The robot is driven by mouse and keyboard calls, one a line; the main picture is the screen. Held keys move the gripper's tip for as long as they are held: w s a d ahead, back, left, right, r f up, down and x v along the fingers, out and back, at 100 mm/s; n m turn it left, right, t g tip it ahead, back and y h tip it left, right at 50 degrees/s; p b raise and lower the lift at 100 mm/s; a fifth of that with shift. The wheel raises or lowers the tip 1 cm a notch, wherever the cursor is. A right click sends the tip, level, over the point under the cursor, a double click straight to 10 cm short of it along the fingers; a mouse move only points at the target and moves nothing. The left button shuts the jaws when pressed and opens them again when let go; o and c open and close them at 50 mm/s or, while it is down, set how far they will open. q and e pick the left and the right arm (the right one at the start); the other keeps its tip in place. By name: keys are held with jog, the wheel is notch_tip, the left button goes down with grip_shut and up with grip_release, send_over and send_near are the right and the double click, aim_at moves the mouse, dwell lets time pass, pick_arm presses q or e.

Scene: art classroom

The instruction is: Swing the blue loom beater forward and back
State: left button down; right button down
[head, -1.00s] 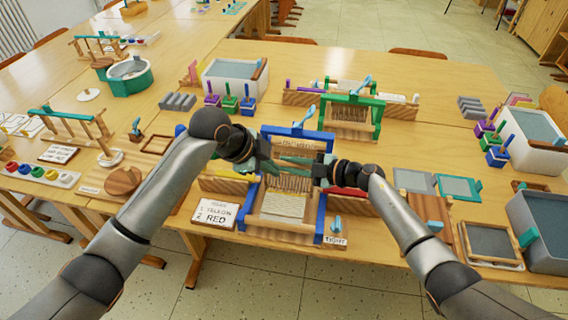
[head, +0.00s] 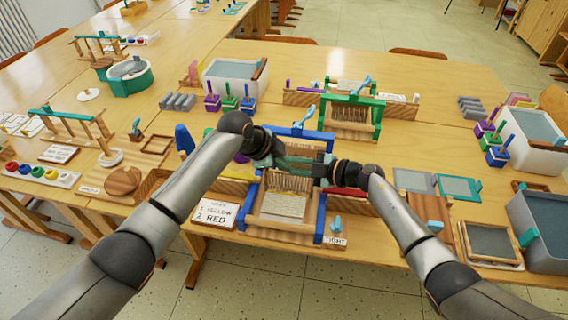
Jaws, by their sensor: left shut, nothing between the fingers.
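The blue loom (head: 322,218) stands at the front middle of the table, with warp threads and a pale woven piece (head: 284,204) in its front part. Its blue upper crossbar (head: 314,134) with a light-blue handle (head: 304,117) shows behind my grippers. My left gripper (head: 297,164) is over the middle of the loom, shut and empty. My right gripper (head: 314,170) comes in from the right, close beside the left one. Its fingers are too small and overlapped to read. The grippers hide part of the beater, and I cannot tell whether either touches it.
A card reading yellow and red (head: 214,213) lies left of the loom, and a small "tight" card (head: 335,241) lies at its right front. A green loom (head: 377,118) stands behind. A grey bin (head: 540,238) and frames crowd the right side.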

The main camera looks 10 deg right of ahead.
pick_arm(q)
jog(key=shift+w, duration=0.1)
pick_arm(e)
jog(key=shift+a, duration=0.2)
pick_arm(q)
jog(key=shift+w+d, duration=0.1)
jog(key=shift+w, duration=0.7)
pick_arm(e)
jog(key=shift+s+a, duration=0.1)
jog(key=c, duration=1.2)
grip_release()
jog(key=shift+s+a, duration=0.1)
jog(key=shift+c, duration=0.2)
jog(key=o, duration=0.4)
jog(key=shift+d, duration=0.2)
pick_arm(q)
jog(key=shift+d, duration=0.15)
pick_arm(e)
jog(key=shift+o, duration=0.2)
